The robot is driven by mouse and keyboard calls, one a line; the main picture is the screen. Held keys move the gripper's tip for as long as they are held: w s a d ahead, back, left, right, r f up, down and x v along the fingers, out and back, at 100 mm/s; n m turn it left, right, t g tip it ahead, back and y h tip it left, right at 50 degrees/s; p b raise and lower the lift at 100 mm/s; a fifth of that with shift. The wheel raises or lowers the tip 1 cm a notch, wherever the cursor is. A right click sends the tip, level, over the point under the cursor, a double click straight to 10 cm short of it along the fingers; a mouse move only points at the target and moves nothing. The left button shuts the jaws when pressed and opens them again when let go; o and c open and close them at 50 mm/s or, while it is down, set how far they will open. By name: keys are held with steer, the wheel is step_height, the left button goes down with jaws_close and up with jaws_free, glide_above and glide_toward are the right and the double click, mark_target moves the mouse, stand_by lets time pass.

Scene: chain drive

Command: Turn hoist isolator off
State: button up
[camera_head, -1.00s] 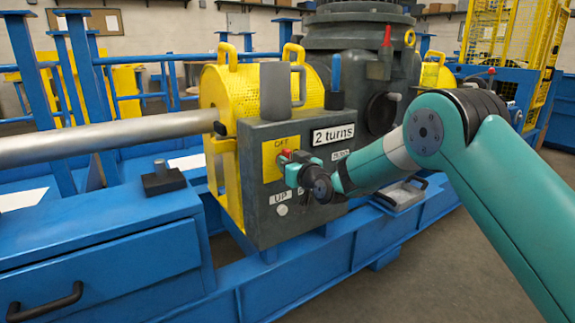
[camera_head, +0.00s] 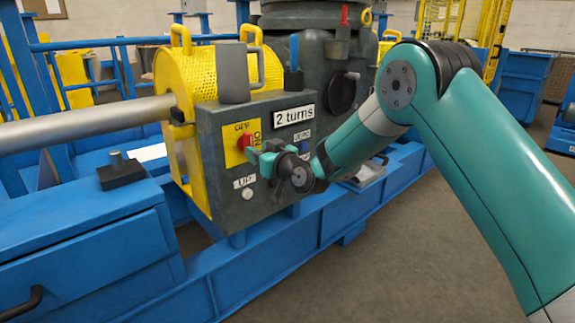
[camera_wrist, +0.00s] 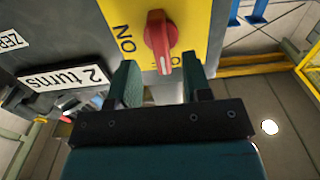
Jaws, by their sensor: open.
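The hoist isolator is a red rotary knob (camera_head: 244,141) on a yellow plate (camera_head: 232,157) marked OFF above and ON at its right, on a dark grey box. In the wrist view, the red knob (camera_wrist: 160,38) shows with a white mark on its handle, and the ON letters lie to its left. My gripper (camera_head: 254,157) is just right of and below the knob in the head view. In the wrist view, my gripper (camera_wrist: 161,80) is open and empty, its fingertips short of the knob and roughly lined up with it.
A yellow perforated guard (camera_head: 190,75) and a long grey shaft (camera_head: 90,122) stand left. Open floor lies at the lower right.

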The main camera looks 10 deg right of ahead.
steer(key=b+v, duration=0.3)
steer(key=v, duration=0.9)
steer(key=shift+s+d, duration=0.15)
steer(key=shift+s, duration=0.05)
steer(key=s+a+r+n+g+y, duration=0.1)
steer(key=s+a+n+g, duration=0.15)
steer(key=s+g, duration=0.35)
steer(key=s+a+r+n+g+y, duration=0.1)
steer(key=s+a+r+g, duration=0.2)
steer(key=s, duration=0.6)
steer(key=s+d+f+m+g+h, duration=0.1)
steer(key=s+d+g+h, duration=0.25)
steer(key=s, duration=0.65)
steer(key=s+d+f+m+g+h, duration=0.2)
steer(key=s+d+g+h, duration=0.15)
steer(key=s, duration=0.65)
step_height(320, 180, up, 34)
steer(key=p, duration=3.3)
steer(key=shift+f, duration=0.25)
